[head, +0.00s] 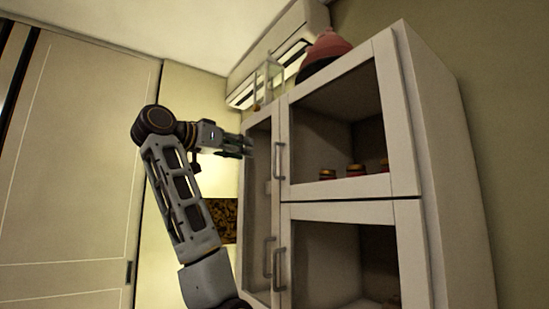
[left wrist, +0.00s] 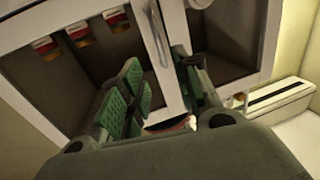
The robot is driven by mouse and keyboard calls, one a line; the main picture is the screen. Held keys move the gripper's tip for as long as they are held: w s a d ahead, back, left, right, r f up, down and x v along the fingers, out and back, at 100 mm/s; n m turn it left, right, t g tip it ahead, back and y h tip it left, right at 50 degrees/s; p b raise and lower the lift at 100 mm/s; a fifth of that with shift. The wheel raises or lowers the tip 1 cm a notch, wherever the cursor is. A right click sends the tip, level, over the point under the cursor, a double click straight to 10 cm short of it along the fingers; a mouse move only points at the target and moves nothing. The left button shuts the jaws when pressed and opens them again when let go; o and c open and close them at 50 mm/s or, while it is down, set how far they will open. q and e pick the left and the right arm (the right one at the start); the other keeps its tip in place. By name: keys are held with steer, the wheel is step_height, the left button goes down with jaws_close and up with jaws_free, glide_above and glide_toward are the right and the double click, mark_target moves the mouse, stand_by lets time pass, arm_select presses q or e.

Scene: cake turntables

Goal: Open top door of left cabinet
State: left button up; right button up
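A white cabinet (head: 402,110) with framed door panels stands at the right in the head view. Its upper left door (head: 261,190) is seen at a steep angle and looks closed. A vertical metal handle (head: 279,160) sits by the seam beside the upper right door; it also shows in the left wrist view (left wrist: 154,36). My left gripper (head: 248,147) is in front of the upper left door, close to the seam. In the left wrist view its green-padded fingers (left wrist: 162,90) are spread, with nothing visibly held. My right gripper is out of view.
Small jars (head: 356,170) stand inside the upper right compartment. A red and black object (head: 325,52) and a small frame rest on top. Two lower handles (head: 267,257) sit beneath. An air conditioner (head: 275,55) hangs behind. A pale sliding door (head: 75,150) is at left.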

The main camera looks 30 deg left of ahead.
arm_select(q)
steer(key=shift+w, duration=0.1)
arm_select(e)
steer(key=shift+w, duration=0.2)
arm_select(q)
steer(key=p, duration=0.4)
glide_above(275, 175)
steer(key=shift+w+a, duration=0.1)
steer(key=shift+a, duration=0.15)
steer(key=shift+w, duration=0.15)
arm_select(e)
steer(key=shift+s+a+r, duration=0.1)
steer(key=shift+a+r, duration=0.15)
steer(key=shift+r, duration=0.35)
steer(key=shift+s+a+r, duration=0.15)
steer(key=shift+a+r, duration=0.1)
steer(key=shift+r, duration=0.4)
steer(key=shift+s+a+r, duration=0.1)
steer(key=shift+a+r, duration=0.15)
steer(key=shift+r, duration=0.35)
arm_select(q)
steer(key=shift+c, duration=0.5)
jaws_close()
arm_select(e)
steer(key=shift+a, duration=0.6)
